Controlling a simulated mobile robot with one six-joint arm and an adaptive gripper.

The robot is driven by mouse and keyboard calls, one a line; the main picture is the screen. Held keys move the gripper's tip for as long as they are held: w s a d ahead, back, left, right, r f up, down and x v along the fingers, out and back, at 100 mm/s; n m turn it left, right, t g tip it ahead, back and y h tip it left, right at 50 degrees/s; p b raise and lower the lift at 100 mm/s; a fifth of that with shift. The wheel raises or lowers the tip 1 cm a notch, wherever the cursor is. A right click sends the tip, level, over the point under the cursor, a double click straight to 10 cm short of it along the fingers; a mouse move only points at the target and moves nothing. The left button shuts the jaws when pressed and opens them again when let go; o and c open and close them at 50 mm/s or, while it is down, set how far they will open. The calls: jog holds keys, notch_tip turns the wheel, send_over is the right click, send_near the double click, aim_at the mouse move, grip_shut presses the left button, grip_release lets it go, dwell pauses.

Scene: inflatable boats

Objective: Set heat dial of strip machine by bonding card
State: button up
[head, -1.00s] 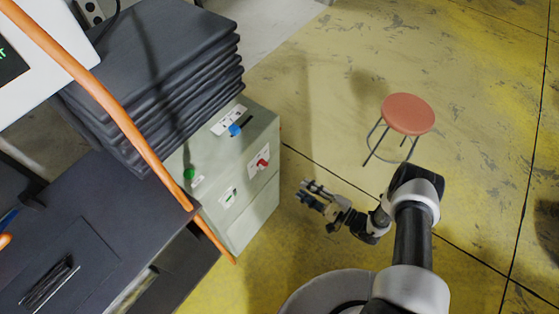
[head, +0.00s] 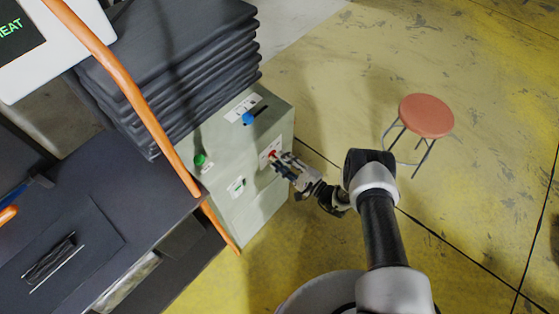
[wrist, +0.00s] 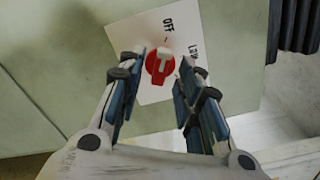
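The strip machine (head: 262,205) is a pale grey-green cabinet at centre left in the head view. On its face is a red dial (head: 271,154) on a white label. In the wrist view the red dial (wrist: 157,70) has a white pointer aimed toward the mark under "OFF"; a second word, partly legible as "LOW", is to the right. My gripper (head: 284,166) is at the dial in the head view. In the wrist view my gripper (wrist: 160,80) is open, with one finger on each side of the dial. I cannot tell whether the fingers touch it.
A screen (head: 12,38) shows "HEAT". A red stool (head: 426,116) stands on open floor.

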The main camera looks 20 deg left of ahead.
jog(key=shift+w+a, duration=0.25)
jog(key=shift+a, duration=0.4)
jog(key=shift+c, duration=0.5)
grip_shut()
